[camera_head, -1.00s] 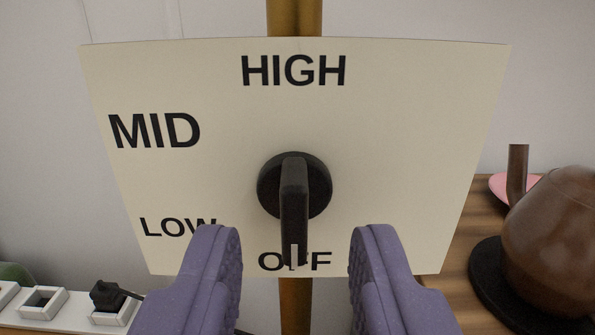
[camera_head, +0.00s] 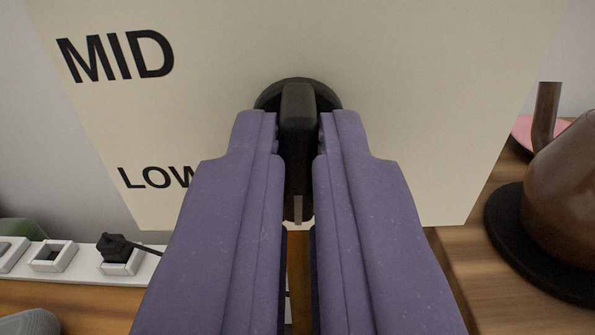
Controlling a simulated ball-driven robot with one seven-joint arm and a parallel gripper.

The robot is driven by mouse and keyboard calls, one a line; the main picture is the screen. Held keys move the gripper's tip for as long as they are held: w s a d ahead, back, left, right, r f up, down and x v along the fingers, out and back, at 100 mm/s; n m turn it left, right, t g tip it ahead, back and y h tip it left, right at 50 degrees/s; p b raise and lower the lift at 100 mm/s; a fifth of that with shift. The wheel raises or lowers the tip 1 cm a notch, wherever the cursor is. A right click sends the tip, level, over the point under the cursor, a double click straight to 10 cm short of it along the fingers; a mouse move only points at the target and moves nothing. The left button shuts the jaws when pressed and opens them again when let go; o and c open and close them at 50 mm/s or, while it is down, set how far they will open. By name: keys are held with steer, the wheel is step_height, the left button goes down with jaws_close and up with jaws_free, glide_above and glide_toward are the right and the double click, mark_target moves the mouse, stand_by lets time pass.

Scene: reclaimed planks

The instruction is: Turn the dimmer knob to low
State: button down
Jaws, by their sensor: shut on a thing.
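The dimmer knob (camera_head: 298,104) is black, with a long bar handle on a round base, in the upper middle of the view. Its bar stands vertical, with the white-marked end pointing straight down. It is mounted on a cream panel (camera_head: 430,110) with MID and LOW lettered at the left. The OFF label is hidden behind my fingers, and HIGH is out of the frame. My gripper (camera_head: 298,150) has purple fingers, one on each side of the bar, shut on it.
A white power strip (camera_head: 75,264) with a black plug (camera_head: 122,247) lies at the lower left. A brown pot (camera_head: 568,200) stands on a black round base (camera_head: 502,225) at the right, with a pink dish (camera_head: 522,133) behind it. A wooden post (camera_head: 299,270) shows below the panel.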

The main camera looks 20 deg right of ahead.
steer(key=shift+f, duration=0.15)
steer(key=m+b, duration=0.5)
steer(key=b, duration=0.1)
steer(key=shift+d+f+m, duration=0.1)
steer(key=shift+f+m, duration=0.05)
steer(key=shift+m, duration=0.25)
steer(key=m+b, duration=0.3)
steer(key=shift+s, duration=0.1)
steer(key=shift+m+b, duration=1.15)
steer(key=shift+m, duration=0.05)
steer(key=c, duration=1.2)
jaws_free()
